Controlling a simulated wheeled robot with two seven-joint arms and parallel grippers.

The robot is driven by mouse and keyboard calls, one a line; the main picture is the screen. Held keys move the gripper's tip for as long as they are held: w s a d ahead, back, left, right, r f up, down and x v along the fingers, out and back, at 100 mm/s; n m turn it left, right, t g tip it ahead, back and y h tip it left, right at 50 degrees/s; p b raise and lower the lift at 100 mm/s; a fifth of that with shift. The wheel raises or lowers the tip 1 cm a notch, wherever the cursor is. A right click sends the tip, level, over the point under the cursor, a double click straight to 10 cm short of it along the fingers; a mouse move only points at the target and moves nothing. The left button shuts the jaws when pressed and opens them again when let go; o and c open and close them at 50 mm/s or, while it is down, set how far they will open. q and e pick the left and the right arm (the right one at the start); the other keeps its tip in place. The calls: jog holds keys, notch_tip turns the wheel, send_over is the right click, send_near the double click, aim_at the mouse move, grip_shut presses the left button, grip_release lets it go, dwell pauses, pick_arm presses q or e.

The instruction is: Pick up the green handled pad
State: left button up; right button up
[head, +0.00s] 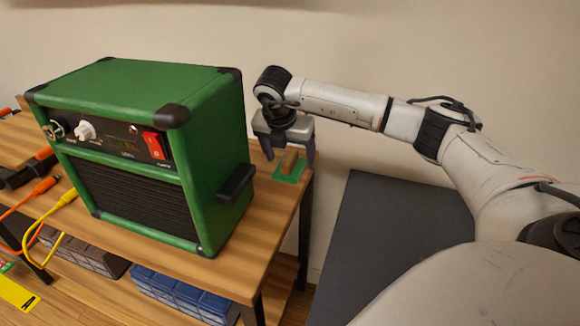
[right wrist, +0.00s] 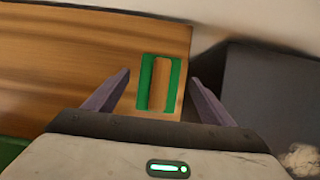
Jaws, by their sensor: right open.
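The green handled pad (head: 289,170) lies on the right end of the wooden table. It is a flat green pad with an upright brown handle on top. In the right wrist view the pad (right wrist: 174,84) shows ahead, between the two fingers, close to the table's edge. My right gripper (head: 290,158) is open and above the pad, with its fingers on either side of the handle in the head view. My left gripper is not in view.
A green amplifier (head: 150,150) with a black side handle stands on the wooden table (head: 262,215), left of the pad. A dark grey surface (head: 385,235) lies to the right, beyond a gap. Cables (head: 50,215) and blue boxes (head: 180,295) are at the lower left. A wall is behind.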

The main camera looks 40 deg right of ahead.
aim_at(290, 156)
jog(key=shift+d+f, duration=0.1)
jog(key=shift+f, duration=0.2)
jog(key=c, duration=1.2)
notch_tip(290, 156, up, 10)
jog(key=shift+r+p, duration=0.1)
jog(key=shift+p, duration=0.35)
jog(key=shift+o, duration=1.2)
jog(key=shift+c, duration=0.5)
